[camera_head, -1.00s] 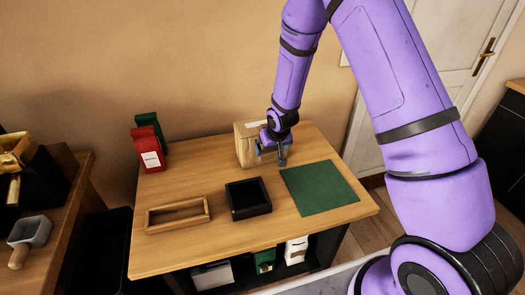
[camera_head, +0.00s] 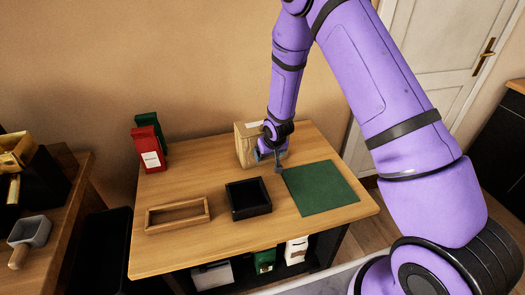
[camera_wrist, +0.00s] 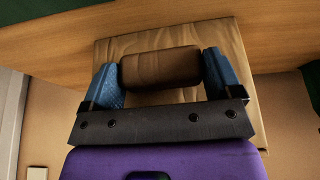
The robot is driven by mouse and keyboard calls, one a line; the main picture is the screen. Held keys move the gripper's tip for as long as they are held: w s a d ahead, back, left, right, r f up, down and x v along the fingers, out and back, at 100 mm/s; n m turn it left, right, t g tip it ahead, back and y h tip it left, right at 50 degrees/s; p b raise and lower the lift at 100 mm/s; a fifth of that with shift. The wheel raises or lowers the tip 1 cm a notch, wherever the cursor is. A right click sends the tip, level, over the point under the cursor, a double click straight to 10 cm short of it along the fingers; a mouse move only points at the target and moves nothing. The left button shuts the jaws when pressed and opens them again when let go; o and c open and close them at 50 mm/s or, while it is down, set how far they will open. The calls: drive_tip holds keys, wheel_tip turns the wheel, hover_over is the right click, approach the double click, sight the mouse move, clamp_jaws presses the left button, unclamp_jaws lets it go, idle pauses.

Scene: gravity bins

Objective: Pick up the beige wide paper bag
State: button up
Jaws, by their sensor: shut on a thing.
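In the wrist view the bag (camera_wrist: 222,38) fills the space behind the fingers. My gripper (camera_wrist: 161,66) has its blue fingers on either side of a rounded brown piece, which looks like the bag's rolled part. The fingers are shut on it. The head view shows no clear gap under the bag.
A green mat (camera_head: 322,188) lies right of the bag. A black tray (camera_head: 248,212) and a wooden tray (camera_head: 178,228) are in front. A red bag (camera_head: 148,150) and a green bag (camera_head: 147,119) stand at the back left.

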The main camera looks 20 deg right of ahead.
drive_tip(key=shift+r, duration=0.1)
wheel_tip(320, 180, up, 10)
drive_tip(key=shift+f, duration=0.1)
idle(0.6)
idle(0.4)
